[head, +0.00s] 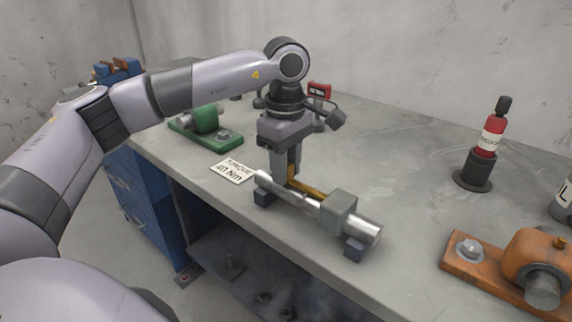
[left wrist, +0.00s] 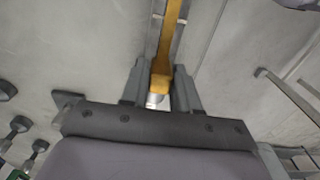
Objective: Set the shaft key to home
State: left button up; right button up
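A silver shaft (head: 366,230) lies level across two dark supports near the front edge of the workbench, with a grey block (head: 339,212) around it. A yellow-orange bar (head: 308,189), which looks like the shaft key, runs along the shaft behind it. My left gripper (head: 287,176) points down at the shaft's left part. In the left wrist view, the bar (left wrist: 165,45) lies between my fingers (left wrist: 160,82), its end near the fingertips. The gap is about as wide as the bar; I cannot tell whether both fingers touch it. No home mark is readable. My right gripper is out of view.
A white card (head: 234,170) reading "TORQUE 40 Nm" lies left of the shaft. A green bearing block (head: 205,124) is behind it. A red bottle (head: 491,137) stands in a dark holder at right, with an orange unit (head: 535,265) in front. Bench between them is clear.

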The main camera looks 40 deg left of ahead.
aim_at(306, 192)
pick_arm(q)
grip_shut()
jog(key=shift+s+d, duration=0.2)
jog(key=shift+d, duration=2.15)
jog(key=o, duration=0.6)
grip_release()
jog(key=shift+d, duration=0.1)
jog(key=shift+r, duration=0.3)
notch_tip(306, 192, up, 7)
jog(key=shift+f, duration=0.2)
